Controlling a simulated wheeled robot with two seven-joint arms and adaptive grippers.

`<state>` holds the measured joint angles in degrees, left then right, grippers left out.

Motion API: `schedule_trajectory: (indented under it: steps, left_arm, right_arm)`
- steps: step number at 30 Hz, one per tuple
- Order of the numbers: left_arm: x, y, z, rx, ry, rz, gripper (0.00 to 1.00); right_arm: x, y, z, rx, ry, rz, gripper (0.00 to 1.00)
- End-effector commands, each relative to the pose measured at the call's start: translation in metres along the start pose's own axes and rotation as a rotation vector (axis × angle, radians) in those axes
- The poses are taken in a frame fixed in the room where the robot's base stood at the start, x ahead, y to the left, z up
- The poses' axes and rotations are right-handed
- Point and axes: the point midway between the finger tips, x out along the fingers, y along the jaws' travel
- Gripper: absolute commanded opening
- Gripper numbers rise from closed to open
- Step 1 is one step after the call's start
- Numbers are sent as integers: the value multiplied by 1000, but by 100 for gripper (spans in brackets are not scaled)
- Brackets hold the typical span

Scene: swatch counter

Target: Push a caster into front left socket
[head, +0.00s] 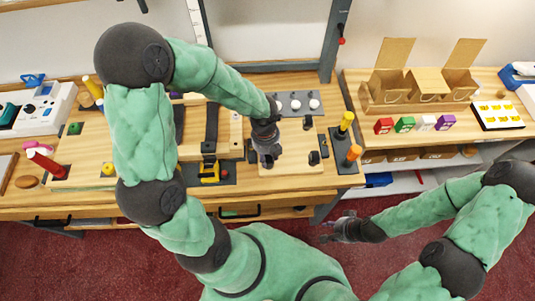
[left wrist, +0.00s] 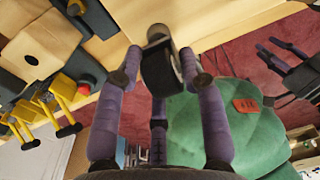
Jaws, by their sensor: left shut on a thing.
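My left gripper (head: 267,160) is shut on a black caster (left wrist: 158,68), pointing down at the front left part of a pale wooden board (head: 297,166). In the left wrist view, the fingers of the left gripper (left wrist: 160,76) are on both sides of the caster wheel. Its stem end is against or just over the wood; I cannot tell how far in it sits, and the front left socket is hidden. Other black casters stand at the board's back right (head: 307,122) and front right (head: 314,157). My right gripper (head: 337,232) hangs empty over the floor, its fingers apart.
Orange (head: 353,154) and yellow (head: 346,122) handled tools stand at right. A yellow-and-black clamp (head: 209,172) is close at left. Open cardboard boxes (head: 410,92) stand on the right counter.

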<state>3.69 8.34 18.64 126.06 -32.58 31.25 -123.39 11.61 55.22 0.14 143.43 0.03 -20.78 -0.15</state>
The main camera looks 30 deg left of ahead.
Motion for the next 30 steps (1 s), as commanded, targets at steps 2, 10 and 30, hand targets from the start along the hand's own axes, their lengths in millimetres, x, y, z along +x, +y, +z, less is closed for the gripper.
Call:
schedule_trajectory:
  steps: [2,10,30]
  left_arm:
    - [2,0,0,0,1,0,3]
    - [6,0,0,0,0,0,3]
    - [13,1,1,0,0,0,3]
  right_arm:
    - [0,0,0,0,0,0,40]
    - [1,0,0,0,0,0,40]
    - [2,0,0,0,0,0,40]
